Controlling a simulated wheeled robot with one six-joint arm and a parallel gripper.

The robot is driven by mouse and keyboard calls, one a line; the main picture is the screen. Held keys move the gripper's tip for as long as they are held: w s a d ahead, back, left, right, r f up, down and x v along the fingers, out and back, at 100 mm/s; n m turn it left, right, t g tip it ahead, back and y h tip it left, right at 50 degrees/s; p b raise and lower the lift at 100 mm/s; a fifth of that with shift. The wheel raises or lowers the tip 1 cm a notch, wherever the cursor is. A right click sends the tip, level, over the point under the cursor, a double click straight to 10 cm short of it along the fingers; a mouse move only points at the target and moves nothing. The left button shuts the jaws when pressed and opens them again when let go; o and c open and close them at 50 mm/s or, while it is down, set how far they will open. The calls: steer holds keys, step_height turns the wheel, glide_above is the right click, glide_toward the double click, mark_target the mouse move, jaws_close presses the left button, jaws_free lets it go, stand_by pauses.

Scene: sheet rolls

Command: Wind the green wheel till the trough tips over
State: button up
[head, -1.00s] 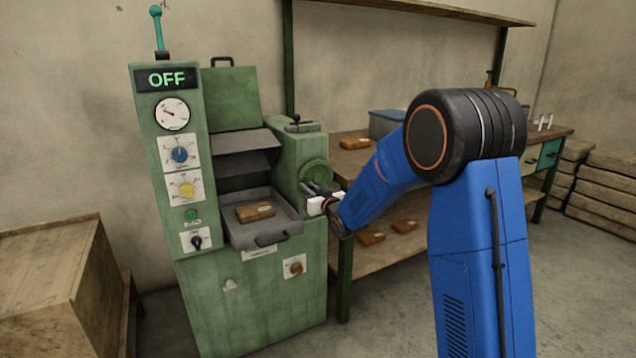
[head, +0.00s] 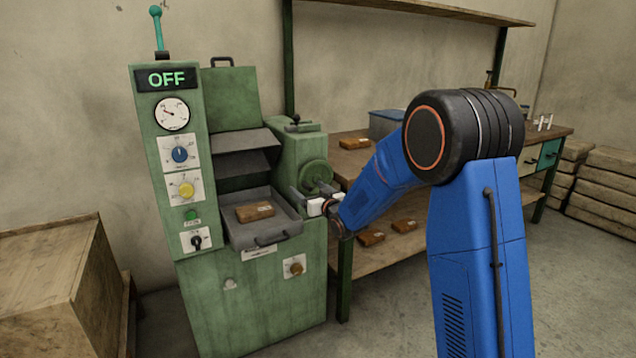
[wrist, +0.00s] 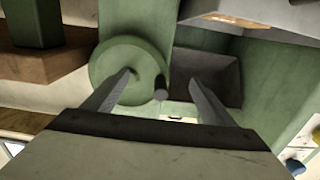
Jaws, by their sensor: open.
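The green wheel (head: 316,176) is on the right side of the green machine (head: 262,300). In the wrist view the wheel (wrist: 125,72) is a round disc with a dark grey handle (wrist: 160,88) sticking out near its right edge. My gripper (head: 318,197) is open, and its two fingers (wrist: 163,82) stand on either side of the handle, with gaps to it. The grey trough (head: 285,222) sits level at the machine's front with a brown packet (head: 255,212) in it.
The sign (head: 167,78) reads OFF. A workbench (head: 350,180) with brown packets stands close to the right of the machine. A wooden crate (head: 60,270) is at the left. Open floor (head: 580,290) lies at the right.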

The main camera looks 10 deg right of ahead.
steer(key=shift+s, duration=0.1)
steer(key=v, duration=0.8)
steer(key=shift+s, duration=0.4)
steer(key=shift+d, duration=0.1)
steer(key=s+d+r+m+g+h, duration=0.1)
steer(key=s+d+g+h, duration=0.3)
steer(key=s, duration=0.6)
steer(key=s+d+r+m+g+h, duration=0.15)
steer(key=s+d, duration=0.35)
steer(key=s, duration=0.6)
steer(key=s+d+f+g, duration=0.1)
steer(key=s+f+g, duration=0.1)
steer(key=s, duration=1.3)
steer(key=s+d+f+m+g, duration=0.1)
steer(key=s+f+g, duration=0.2)
steer(key=s, duration=1.2)
steer(key=shift+s+g, duration=0.3)
steer(key=shift+g, duration=0.65)
